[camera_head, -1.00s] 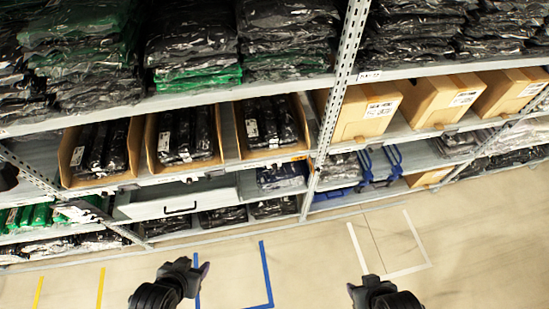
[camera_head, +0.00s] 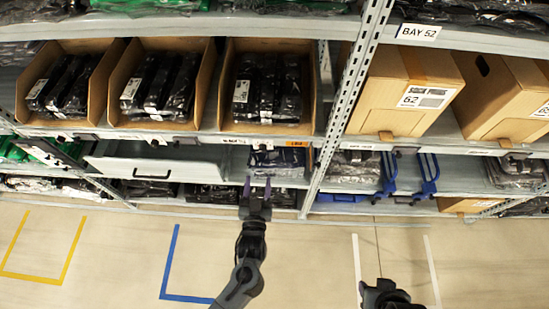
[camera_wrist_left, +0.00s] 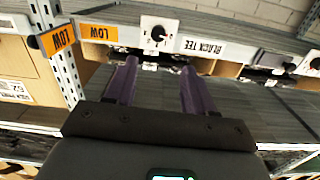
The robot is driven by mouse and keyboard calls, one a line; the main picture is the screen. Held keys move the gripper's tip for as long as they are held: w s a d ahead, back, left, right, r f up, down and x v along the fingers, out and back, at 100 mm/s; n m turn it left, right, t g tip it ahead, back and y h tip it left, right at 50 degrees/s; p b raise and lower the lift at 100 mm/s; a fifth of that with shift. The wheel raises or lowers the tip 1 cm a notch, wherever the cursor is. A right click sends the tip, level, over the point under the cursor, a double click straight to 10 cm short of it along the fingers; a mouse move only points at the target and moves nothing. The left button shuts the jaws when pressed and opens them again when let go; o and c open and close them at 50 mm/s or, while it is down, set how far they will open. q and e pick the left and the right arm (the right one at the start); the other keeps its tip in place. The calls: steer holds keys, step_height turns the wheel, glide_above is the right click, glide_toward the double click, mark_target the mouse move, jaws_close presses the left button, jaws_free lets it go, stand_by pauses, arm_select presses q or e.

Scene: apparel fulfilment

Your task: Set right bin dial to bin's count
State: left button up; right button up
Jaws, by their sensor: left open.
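The right open-front cardboard bin (camera_head: 225,95) holds black wrapped garment packs with white labels; I cannot tell their exact number. In the left wrist view, upside down, a dial (camera_wrist_left: 158,34) with a black knob on a white plate sits on the shelf edge between an orange LOW tag (camera_wrist_left: 97,32) and a BLACK TEE label (camera_wrist_left: 203,48). My left gripper (camera_head: 257,183) is open and empty, below the shelf edge under the right bin; its purple fingers (camera_wrist_left: 160,66) point towards the dial, apart from it. My right gripper (camera_head: 385,292) is low at right, its jaws unclear.
Two similar bins stand to the left (camera_head: 162,85). A slotted upright (camera_head: 345,95) stands right of the right bin, with closed cartons (camera_head: 405,90) beyond. A grey drawer-like panel (camera_head: 155,170) and blue-handled items (camera_head: 388,175) are below. The taped floor in front is clear.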

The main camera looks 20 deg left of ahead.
mark_target(262, 151)
arm_select(q)
steer(key=x, duration=0.4)
steer(key=b+x, duration=0.1)
steer(key=x, duration=0.3)
steer(key=b+x, duration=0.1)
steer(key=x, duration=0.3)
steer(key=shift+d+f, duration=0.2)
steer(key=shift+f, duration=0.1)
arm_select(e)
steer(key=f, duration=0.3)
steer(key=shift+s+a+f, duration=0.25)
steer(key=shift+s, duration=0.1)
arm_select(q)
steer(key=shift+c, duration=0.5)
jaws_close()
arm_select(e)
steer(key=shift+a, duration=0.1)
